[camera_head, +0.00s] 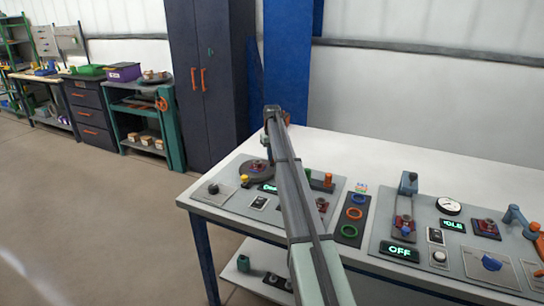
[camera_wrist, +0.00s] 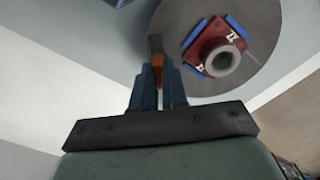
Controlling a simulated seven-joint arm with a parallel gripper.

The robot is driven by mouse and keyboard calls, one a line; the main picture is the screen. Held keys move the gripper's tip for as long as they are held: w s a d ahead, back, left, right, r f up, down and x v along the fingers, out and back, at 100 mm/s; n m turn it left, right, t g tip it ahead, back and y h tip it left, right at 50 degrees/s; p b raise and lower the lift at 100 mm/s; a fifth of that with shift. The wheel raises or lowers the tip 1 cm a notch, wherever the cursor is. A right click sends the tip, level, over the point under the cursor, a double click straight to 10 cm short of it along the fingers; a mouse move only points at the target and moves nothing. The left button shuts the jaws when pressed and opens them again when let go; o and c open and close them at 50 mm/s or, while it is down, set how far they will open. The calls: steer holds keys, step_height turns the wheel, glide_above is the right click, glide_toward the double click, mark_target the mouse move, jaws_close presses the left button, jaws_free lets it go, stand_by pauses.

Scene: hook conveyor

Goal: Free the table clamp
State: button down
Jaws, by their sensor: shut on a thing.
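A round grey turntable (camera_head: 248,173) sits at the left end of the console, partly hidden by my arm in the head view. The turntable (camera_wrist: 210,88) fills the upper right of the wrist view. On it is a red block (camera_wrist: 203,47) with a pale ring (camera_wrist: 222,62) and blue strips on its sides. My gripper (camera_wrist: 158,80) is shut on a small orange-brown piece (camera_wrist: 158,62) with a dark bar, at the turntable's left edge. This piece looks like the clamp's lever, but its full shape is hidden by the fingers. My fingers are not clear in the head view.
The white tabletop (camera_head: 420,165) behind the panels is clear.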

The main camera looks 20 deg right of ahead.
stand_by(0.5)
steer(key=c, duration=1.2)
jaws_free()
steer(key=shift+o, duration=0.2)
steer(key=shift+r, duration=0.1)
step_height(320, 180, up, 14)
steer(key=shift+f, duration=0.2)
